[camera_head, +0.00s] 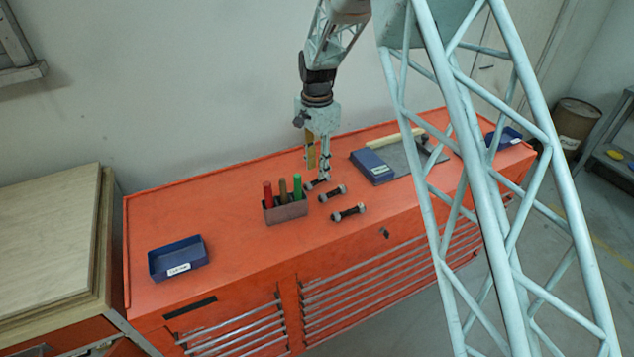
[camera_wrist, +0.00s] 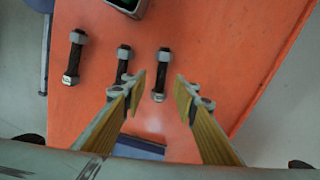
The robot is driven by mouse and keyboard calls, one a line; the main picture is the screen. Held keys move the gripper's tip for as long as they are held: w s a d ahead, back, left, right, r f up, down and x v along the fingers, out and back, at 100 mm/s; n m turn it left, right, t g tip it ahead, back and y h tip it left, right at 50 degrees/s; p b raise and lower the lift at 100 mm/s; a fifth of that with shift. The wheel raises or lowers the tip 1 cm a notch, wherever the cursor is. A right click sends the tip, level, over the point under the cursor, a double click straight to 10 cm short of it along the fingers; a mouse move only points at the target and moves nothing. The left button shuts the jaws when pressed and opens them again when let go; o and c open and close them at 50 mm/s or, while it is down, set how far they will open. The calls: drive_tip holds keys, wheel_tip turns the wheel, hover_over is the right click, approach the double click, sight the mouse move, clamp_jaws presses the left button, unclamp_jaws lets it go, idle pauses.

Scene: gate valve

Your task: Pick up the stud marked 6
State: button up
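Three dark studs with grey nuts on their ends lie on the orange cabinet top. In the head view they are the near stud (camera_head: 348,212), the middle stud (camera_head: 332,192) and the far stud (camera_head: 317,184). In the wrist view they show as a left stud (camera_wrist: 75,58), a middle stud (camera_wrist: 122,66) and a right stud (camera_wrist: 160,75). I cannot read any number on them. My gripper (camera_head: 318,166) points down over the far stud. In the wrist view my gripper (camera_wrist: 160,94) is open and empty, with the right stud seen between its fingertips.
A grey holder (camera_head: 286,211) with red, brown and green handles stands left of the studs. A grey and blue tray (camera_head: 375,166) lies to their right. A blue bin (camera_head: 179,258) sits at the cabinet's left end, another (camera_head: 502,138) at the right.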

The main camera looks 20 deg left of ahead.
sight(317, 181)
drive_tip(key=shift+f, duration=0.1)
drive_tip(key=shift+w+a+f+p, duration=0.1)
drive_tip(key=shift+f+p, duration=0.1)
drive_tip(key=shift+f, duration=1.05)
drive_tip(key=shift+w+f+p, duration=0.1)
drive_tip(key=shift+f+p, duration=0.05)
drive_tip(key=shift+f, duration=1.1)
clamp_jaws()
